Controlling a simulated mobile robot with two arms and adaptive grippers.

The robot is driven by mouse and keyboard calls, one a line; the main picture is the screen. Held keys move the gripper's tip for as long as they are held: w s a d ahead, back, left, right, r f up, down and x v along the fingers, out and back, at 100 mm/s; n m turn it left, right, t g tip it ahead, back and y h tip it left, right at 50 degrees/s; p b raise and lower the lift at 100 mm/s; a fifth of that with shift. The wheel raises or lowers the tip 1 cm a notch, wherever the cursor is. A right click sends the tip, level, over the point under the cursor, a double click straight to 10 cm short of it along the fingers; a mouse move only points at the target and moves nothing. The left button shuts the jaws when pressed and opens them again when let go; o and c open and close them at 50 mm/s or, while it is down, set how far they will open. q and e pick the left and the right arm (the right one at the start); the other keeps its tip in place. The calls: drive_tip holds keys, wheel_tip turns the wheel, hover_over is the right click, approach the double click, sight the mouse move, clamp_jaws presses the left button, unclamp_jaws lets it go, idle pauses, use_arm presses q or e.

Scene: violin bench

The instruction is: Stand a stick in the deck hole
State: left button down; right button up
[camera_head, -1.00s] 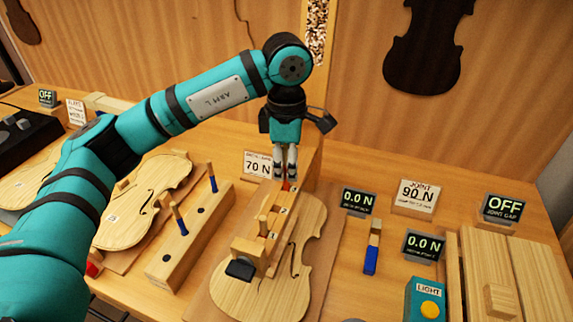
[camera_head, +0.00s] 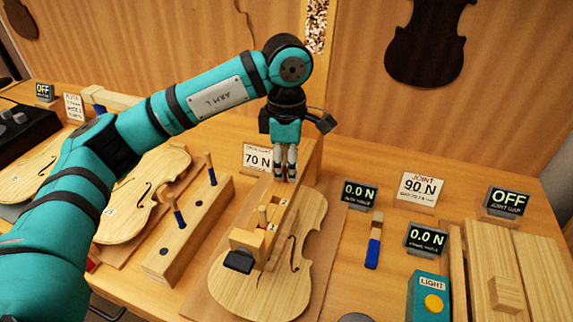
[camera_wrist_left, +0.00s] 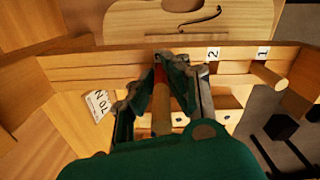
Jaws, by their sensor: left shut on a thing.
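My left gripper (camera_head: 286,178) is shut on a stick above the far end of the deck (camera_head: 277,222), a wooden bar with numbered labels lying over a violin body. In the left wrist view the held stick (camera_wrist_left: 161,105) is wood-coloured with a red end, between the fingers of the gripper (camera_wrist_left: 163,90). The fingers hide its hole, so I cannot tell whether its lower end is in one. Another wooden stick (camera_head: 262,217) stands upright in the deck, by label 1 in the wrist view (camera_wrist_left: 268,76). My right gripper is not in view.
A wooden rack (camera_head: 180,243) at the left holds two upright sticks with blue parts. A blue-ended piece (camera_head: 373,250) stands right of the violin body (camera_head: 262,293). Displays and a light button box (camera_head: 428,298) stand at the right. A 70 N sign (camera_head: 257,158) is close behind my gripper.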

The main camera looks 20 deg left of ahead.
use_arm(q)
drive_tip(key=shift+f+b, duration=0.35)
drive_tip(key=shift+f, duration=0.15)
drive_tip(key=c, duration=1.3)
unclamp_jaws()
drive_tip(key=shift+o, duration=0.2)
drive_tip(key=shift+r, duration=0.1)
wheel_tip(320, 180, up, 12)
drive_tip(key=shift+r, duration=0.1)
